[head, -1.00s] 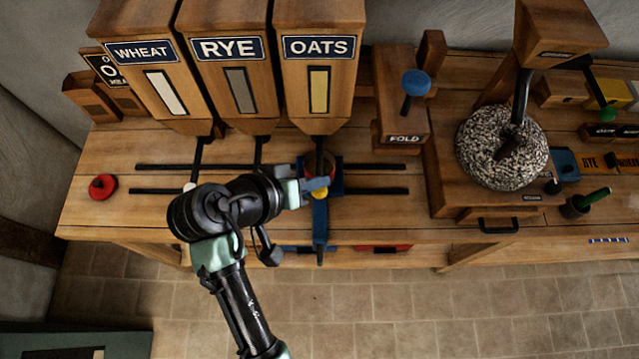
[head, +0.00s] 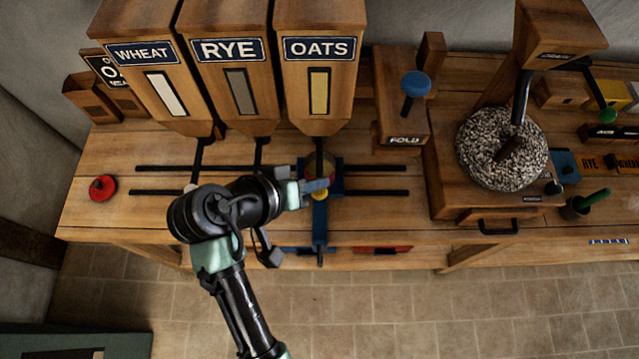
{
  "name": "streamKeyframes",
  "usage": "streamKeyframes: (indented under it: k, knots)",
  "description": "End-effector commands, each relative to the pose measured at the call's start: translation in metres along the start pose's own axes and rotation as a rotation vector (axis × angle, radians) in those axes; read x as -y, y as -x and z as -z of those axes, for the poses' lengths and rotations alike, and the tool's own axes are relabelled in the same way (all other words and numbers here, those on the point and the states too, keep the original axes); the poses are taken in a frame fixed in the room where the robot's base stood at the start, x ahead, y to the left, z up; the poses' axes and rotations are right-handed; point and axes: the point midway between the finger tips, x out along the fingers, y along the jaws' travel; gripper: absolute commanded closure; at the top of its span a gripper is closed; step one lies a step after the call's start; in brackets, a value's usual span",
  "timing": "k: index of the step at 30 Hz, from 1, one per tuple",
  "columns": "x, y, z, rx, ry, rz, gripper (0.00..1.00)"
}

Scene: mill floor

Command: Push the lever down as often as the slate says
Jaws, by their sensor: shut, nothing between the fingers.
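The dark lever (head: 319,152) comes forward from below the OATS hopper (head: 319,75), and a yellow knob (head: 319,194) shows in line with it. My gripper (head: 318,186) is shut and empty, with its fingertips right at the knob. I cannot tell whether they touch it. Below the lever, a round vessel (head: 326,172) with a tan-yellow top sits in a blue holder (head: 337,183), partly hidden by the lever and my gripper. The slate (head: 107,68) stands behind the WHEAT hopper (head: 150,75), which covers most of it; only a large "O" and part of smaller writing show.
The RYE hopper (head: 231,75) stands between the other two. Dark rails (head: 375,192) run along the bench. A red button (head: 103,188) is at the left, a FOLD box (head: 402,130) with a blue knob and a millstone (head: 500,150) at the right.

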Motion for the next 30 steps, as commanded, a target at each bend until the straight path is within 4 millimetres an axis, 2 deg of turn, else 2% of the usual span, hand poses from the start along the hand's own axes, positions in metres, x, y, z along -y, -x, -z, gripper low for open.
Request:
streamKeyframes:
  k: [30]
  knots:
    - [0.0049, -0.006, -0.005, 0.001, 0.002, 0.0, 1.0]
